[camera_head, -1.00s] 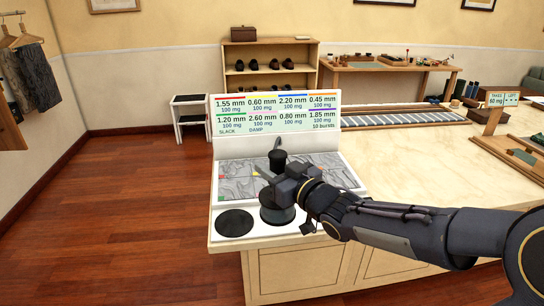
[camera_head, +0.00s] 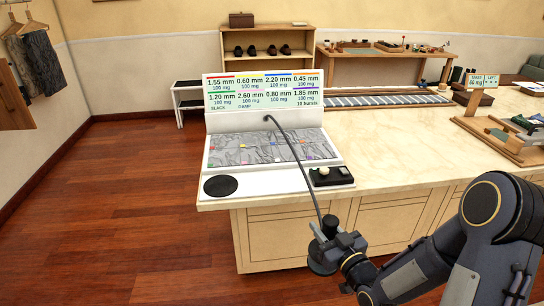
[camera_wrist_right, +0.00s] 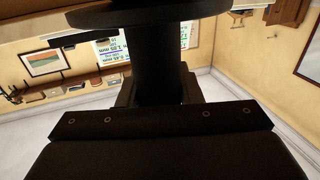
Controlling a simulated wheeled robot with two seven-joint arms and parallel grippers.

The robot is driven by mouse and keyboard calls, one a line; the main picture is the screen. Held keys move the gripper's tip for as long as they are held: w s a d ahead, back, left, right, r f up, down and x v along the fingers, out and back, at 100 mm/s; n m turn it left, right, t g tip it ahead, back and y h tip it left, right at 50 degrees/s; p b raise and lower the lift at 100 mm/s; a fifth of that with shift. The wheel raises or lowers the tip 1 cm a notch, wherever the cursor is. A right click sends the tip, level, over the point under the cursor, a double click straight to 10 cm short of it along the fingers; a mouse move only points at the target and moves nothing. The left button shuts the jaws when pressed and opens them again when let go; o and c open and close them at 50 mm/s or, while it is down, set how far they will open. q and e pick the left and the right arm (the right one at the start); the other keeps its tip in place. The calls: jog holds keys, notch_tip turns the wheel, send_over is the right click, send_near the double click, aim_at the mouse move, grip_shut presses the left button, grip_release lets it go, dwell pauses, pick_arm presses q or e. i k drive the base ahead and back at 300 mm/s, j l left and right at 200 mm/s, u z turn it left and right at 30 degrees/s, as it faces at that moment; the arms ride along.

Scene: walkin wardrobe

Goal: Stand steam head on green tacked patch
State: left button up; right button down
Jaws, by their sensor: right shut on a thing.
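My right gripper (camera_head: 338,243) is shut on the dark steam head (camera_head: 322,258), out in front of the counter's front edge and lower than its top. A thin grey hose (camera_head: 303,168) runs from the steam head up to the back of the panel. In the right wrist view the steam head (camera_wrist_right: 150,60) is a dark stem under a wide flat disc. The grey patched cloth panel (camera_head: 262,152) lies on the counter with small coloured tacks. The green tack (camera_head: 211,164) appears small at its left, lower row. My left gripper is not in view.
A label board (camera_head: 264,92) stands behind the panel. A round black pad (camera_head: 220,186) lies at the front left of the white base, and a small black tray (camera_head: 331,177) at the front right.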

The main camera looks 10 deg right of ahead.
aim_at(223, 158)
jog(key=i+j+z, duration=0.3)
jog(key=j+z, duration=0.3)
jog(key=i+j+z, duration=0.15)
jog(key=z, duration=0.15)
jog(key=j+z, duration=0.3)
jog(key=i+j, duration=0.05)
jog(key=j, duration=0.1)
